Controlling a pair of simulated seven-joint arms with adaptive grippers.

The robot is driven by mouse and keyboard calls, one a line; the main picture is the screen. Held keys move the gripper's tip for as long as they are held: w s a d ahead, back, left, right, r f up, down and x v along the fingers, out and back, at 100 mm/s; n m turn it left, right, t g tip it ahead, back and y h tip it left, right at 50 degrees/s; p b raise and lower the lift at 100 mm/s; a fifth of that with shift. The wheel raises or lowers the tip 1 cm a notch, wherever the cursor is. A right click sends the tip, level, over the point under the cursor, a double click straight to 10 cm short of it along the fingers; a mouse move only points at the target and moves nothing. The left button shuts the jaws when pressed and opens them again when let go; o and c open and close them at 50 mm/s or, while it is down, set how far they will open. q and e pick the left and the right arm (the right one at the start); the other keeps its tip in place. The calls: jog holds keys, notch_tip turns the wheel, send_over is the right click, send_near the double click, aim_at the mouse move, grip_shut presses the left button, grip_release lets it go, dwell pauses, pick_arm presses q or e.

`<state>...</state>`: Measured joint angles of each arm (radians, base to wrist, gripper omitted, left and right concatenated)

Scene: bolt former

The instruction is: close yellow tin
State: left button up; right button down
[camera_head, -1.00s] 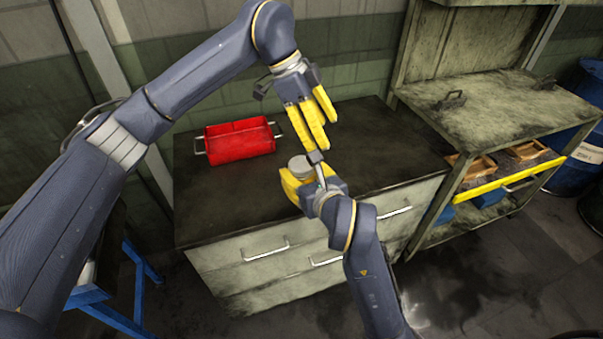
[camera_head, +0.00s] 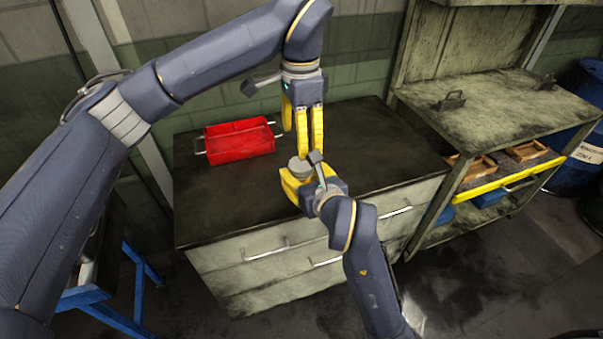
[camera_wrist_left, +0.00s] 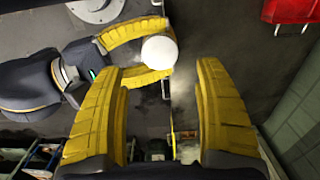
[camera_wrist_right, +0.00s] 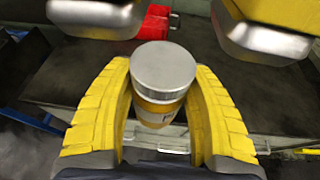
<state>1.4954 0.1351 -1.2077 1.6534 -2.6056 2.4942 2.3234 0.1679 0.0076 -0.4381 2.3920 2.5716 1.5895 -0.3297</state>
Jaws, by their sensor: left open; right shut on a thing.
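The yellow tin (camera_wrist_right: 158,110) stands upright between the fingers of my right gripper (camera_head: 297,182), which is shut on it. A round grey lid (camera_wrist_right: 163,70) sits on top of the tin. Whether it is pressed fully down cannot be told. The lid also shows in the head view (camera_head: 299,166) and as a pale disc in the left wrist view (camera_wrist_left: 159,52). My left gripper (camera_head: 302,142) is open and empty, pointing down above the lid, apart from it. The tin's body is mostly hidden by the right fingers in the head view.
A red tray (camera_head: 240,142) with metal handles stands on the dark cabinet top (camera_head: 225,205), left of the grippers. A workbench (camera_head: 490,115) with a yellow-edged drawer is at the right. The cabinet top around the tin is otherwise clear.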

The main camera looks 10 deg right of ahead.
aim_at(301, 164)
pick_arm(q)
jog(key=shift+f, duration=4)
jog(key=c, duration=1.3)
jog(key=o, duration=1.2)
jog(key=shift+r, duration=2.25)
